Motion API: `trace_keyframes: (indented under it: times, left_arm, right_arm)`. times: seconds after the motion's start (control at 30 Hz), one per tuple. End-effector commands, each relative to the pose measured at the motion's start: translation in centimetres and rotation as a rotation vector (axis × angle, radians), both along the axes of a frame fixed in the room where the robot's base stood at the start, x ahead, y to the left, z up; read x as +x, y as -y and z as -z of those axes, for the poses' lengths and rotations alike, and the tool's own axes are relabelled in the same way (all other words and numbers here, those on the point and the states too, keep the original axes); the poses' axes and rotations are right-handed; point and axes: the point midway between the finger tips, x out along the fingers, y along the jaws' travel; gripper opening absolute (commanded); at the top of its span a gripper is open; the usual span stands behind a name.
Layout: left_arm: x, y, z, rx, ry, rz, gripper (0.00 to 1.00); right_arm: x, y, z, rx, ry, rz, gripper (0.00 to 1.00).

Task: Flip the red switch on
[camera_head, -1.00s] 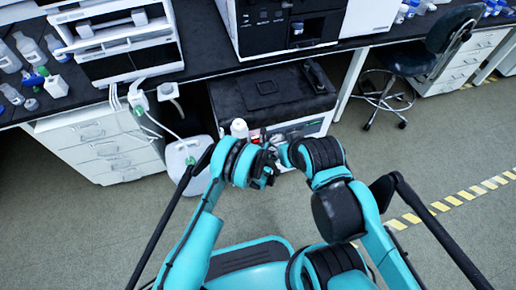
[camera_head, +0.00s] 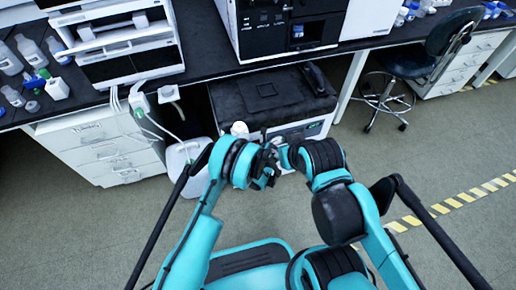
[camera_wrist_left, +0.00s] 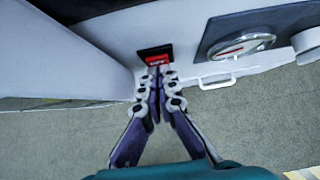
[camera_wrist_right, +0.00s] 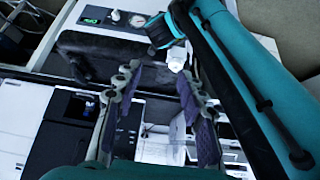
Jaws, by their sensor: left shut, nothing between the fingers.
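The red switch (camera_wrist_left: 156,60) sits in a black frame on the pale front of a floor-standing machine, in the left wrist view. My left gripper (camera_wrist_left: 158,72) is shut and empty, its fingertips right at the switch's lower edge; I cannot tell whether they touch. The tips cover part of the switch, and its on or off position is unclear. In the head view, my arms hide the switch. My right gripper (camera_wrist_right: 157,80) is open and empty in the right wrist view. The machine (camera_head: 265,92) stands below the bench, with a lit green display (camera_wrist_right: 92,17).
A round gauge (camera_wrist_left: 240,46) sits right of the switch. A white jug (camera_head: 184,158) and drawers (camera_head: 100,150) stand left of the machine. A stool (camera_head: 440,45) is at the right. The floor between the machine and stool is clear.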

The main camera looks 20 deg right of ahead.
Motion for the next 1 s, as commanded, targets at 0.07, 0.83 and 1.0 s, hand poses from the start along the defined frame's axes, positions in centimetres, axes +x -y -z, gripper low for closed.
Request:
trace_keyframes:
  times: [0.07,0.83,1.0]
  left_arm:
    - [-0.9,0.2,-1.1,0.000,-0.001,0.003,0.00]
    - [-4.2,0.2,-5.2,-0.003,-0.003,-0.003,0.00]
    - [-3.5,-0.8,-7.5,-0.059,-0.009,-0.078,0.00]
  right_arm:
    - [0.0,0.0,0.0,0.000,0.000,0.000,0.40]
    - [0.1,0.0,0.0,0.002,0.000,0.002,0.16]
    - [0.9,0.2,-0.4,0.034,-0.002,0.047,0.00]
